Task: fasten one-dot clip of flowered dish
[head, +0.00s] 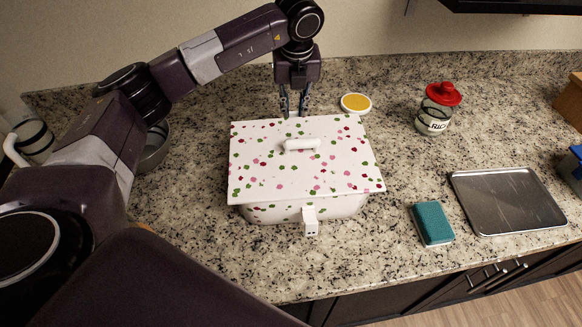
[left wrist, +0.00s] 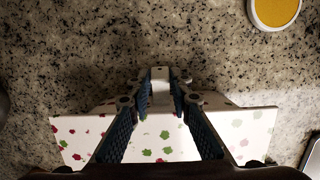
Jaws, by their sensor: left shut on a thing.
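The flowered dish (head: 270,212) stands on the counter, its white lid (head: 260,165) with pink, red and green spots on top. A white handle (head: 301,144) is in the lid's middle. A white clip (head: 310,222) with small dark dots is on the near side. My left gripper (head: 294,112) points down at the dish's far edge. In the left wrist view its fingers (left wrist: 160,85) are shut on a white clip (left wrist: 160,97) at that edge. The lid also shows there (left wrist: 150,145).
A yellow-topped round dish (head: 356,103) is behind right of the flowered dish. A red-lidded jar (head: 436,110), a teal sponge (head: 432,223) and a metal tray (head: 508,200) are to the right. A metal bowl (head: 154,150) is left, partly behind my arm.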

